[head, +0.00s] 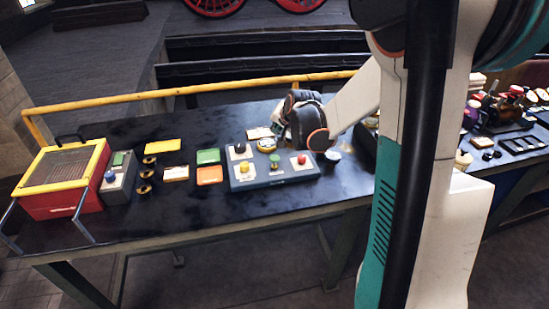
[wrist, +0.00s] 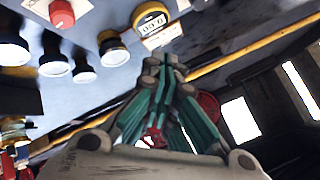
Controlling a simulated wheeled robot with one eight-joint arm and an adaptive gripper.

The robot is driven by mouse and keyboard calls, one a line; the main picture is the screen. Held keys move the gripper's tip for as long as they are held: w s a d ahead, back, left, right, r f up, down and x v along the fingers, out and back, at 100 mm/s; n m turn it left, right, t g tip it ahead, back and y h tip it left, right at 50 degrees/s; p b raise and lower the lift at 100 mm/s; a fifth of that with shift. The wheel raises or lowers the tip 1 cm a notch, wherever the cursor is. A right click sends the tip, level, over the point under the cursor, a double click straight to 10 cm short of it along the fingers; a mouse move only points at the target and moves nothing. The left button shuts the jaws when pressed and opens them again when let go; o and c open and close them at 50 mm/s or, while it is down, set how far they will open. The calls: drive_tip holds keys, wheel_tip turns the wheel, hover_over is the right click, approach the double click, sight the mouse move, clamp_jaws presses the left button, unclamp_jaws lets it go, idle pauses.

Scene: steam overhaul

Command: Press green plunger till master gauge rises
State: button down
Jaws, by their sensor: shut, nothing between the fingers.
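The green plunger (head: 274,160) stands in the middle of a blue-grey box (head: 262,180), between a yellow knob (head: 244,167) and a red knob (head: 301,158), in the head view. My gripper (wrist: 165,62) is shut and empty, above the table's back part, behind and above the box. The green plunger cannot be made out in the wrist view.
Green and orange plates (head: 209,175) lie left of the plunger box. A yellow rail (head: 200,88) runs along the table's back edge. The front strip of table is clear.

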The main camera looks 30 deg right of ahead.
sight(277, 157)
wheel_tip(277, 157, down, 9)
drive_tip(key=b, duration=0.6)
drive_tip(key=shift+r, duration=0.1)
drive_tip(key=shift+b, duration=0.4)
idle(1.2)
drive_tip(key=shift+f, duration=0.45)
drive_tip(key=shift+f+b, duration=1.3)
idle(1.2)
drive_tip(key=shift+r, duration=0.1)
drive_tip(key=shift+r+p, duration=1.2)
drive_tip(key=shift+r, duration=0.45)
drive_tip(key=shift+r, duration=0.15)
drive_tip(key=shift+r+p, duration=1.75)
drive_tip(key=shift+r, duration=0.6)
